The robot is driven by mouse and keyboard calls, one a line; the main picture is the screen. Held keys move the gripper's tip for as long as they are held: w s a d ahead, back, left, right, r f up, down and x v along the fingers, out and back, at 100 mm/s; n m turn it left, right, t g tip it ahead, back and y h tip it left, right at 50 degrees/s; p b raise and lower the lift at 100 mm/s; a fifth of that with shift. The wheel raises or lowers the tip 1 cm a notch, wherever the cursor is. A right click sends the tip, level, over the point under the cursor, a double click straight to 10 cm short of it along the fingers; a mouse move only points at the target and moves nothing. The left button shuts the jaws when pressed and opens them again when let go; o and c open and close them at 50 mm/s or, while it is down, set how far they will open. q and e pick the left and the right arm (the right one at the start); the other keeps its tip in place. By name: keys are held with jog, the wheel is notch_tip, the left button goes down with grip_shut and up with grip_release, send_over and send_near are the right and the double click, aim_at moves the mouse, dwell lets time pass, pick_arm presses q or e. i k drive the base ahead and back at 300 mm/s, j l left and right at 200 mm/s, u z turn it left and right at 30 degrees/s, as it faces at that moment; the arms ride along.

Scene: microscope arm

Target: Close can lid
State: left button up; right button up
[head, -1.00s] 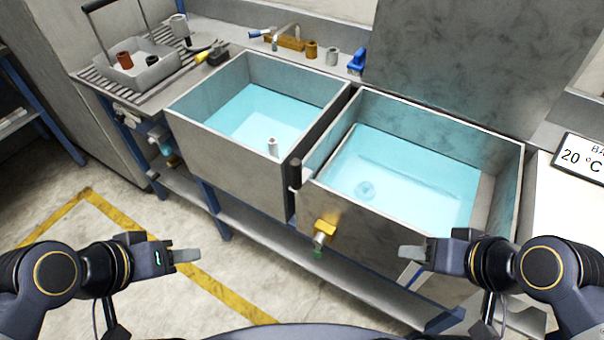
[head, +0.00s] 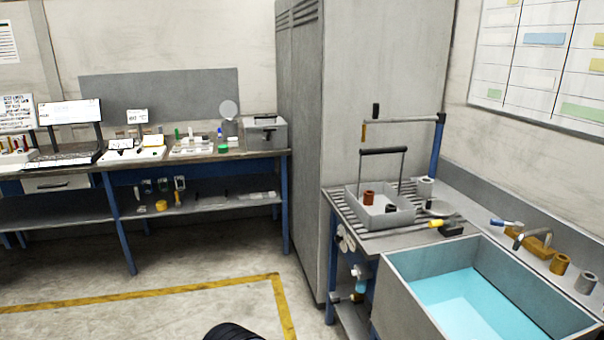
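A grey can (head: 230,129) stands near the right end of the far workbench in the head view. A round light-grey lid (head: 229,109) stands upright above its rim, so the can looks open. The can is small and far off, and its inside cannot be seen. Neither of my grippers is in view. Only a dark rounded part of my own body shows at the bottom edge, well away from the can.
A grey box (head: 265,134) with a handle stands right of the can. The far workbench (head: 95,161) also holds small bottles and displays. A tall grey cabinet (head: 375,75) separates it from the water-filled sink (head: 400,300). The floor (head: 190,312) before the bench is clear.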

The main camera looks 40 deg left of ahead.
aim_at(228, 108)
jog(key=u, duration=1.95)
jog(key=i+u, duration=0.35)
jog(key=i, duration=0.95)
jog(key=i+j, duration=0.1)
jog(key=i, duration=1)
jog(key=i+z, duration=0.1)
jog(key=i, duration=0.95)
jog(key=i+j+z, duration=0.15)
jog(key=i+z, duration=0.35)
jog(key=i+j+z, duration=0.3)
jog(key=i+z, duration=0.2)
jog(key=i+j+z, duration=0.3)
jog(key=j+z, duration=0.2)
